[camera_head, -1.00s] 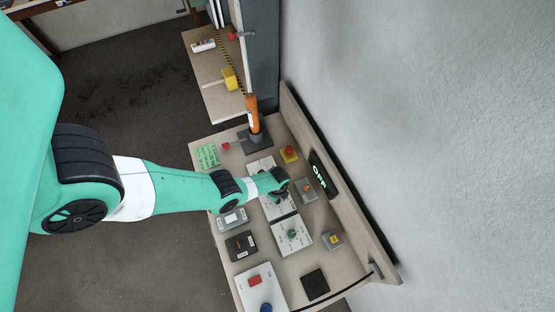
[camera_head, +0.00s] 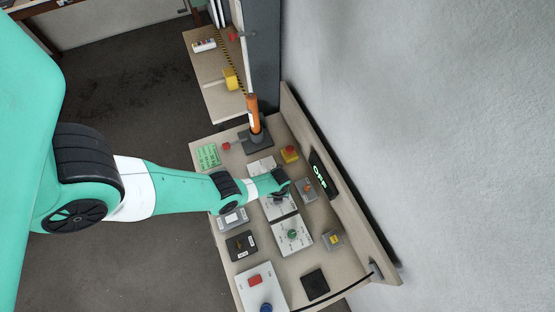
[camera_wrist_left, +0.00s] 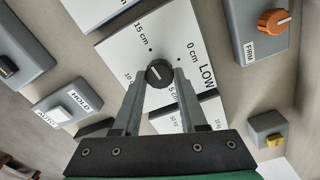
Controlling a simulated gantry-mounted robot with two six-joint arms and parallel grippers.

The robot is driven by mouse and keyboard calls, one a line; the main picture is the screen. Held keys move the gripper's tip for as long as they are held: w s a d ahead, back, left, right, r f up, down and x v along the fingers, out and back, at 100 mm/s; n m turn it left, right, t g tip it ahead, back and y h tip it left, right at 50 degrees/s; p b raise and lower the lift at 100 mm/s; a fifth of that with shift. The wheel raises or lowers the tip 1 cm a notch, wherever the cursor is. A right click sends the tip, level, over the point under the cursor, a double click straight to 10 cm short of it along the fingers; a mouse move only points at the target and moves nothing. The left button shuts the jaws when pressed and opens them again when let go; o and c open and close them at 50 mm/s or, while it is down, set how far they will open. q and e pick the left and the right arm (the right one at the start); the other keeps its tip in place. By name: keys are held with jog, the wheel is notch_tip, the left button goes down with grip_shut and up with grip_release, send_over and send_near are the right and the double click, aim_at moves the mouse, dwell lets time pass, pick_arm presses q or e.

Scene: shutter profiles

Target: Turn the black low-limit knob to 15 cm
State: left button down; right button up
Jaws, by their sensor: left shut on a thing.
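The black low-limit knob (camera_wrist_left: 159,73) sits on a white plate (camera_wrist_left: 118,52) marked LOW, with 15 cm printed at its upper left and 0 cm at its right in the left wrist view. A 5 cm mark and a partly hidden 10 show lower down. My left gripper (camera_wrist_left: 163,75) is shut on the knob, one finger on each side. A pale pointer line shows on the knob, but I cannot read its exact setting. In the head view my left wrist (camera_head: 268,184) covers the knob. My right gripper is not in view.
An orange knob (camera_wrist_left: 274,20) marked FIRM is on a grey box. A HOLD/AUTO switch box (camera_wrist_left: 66,109) lies at left. A display (camera_head: 320,176) reads OFF.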

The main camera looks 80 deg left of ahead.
pick_arm(q)
jog(key=shift+m, duration=0.5)
jog(key=shift+c, duration=2.2)
grip_release()
jog(key=shift+r, duration=0.1)
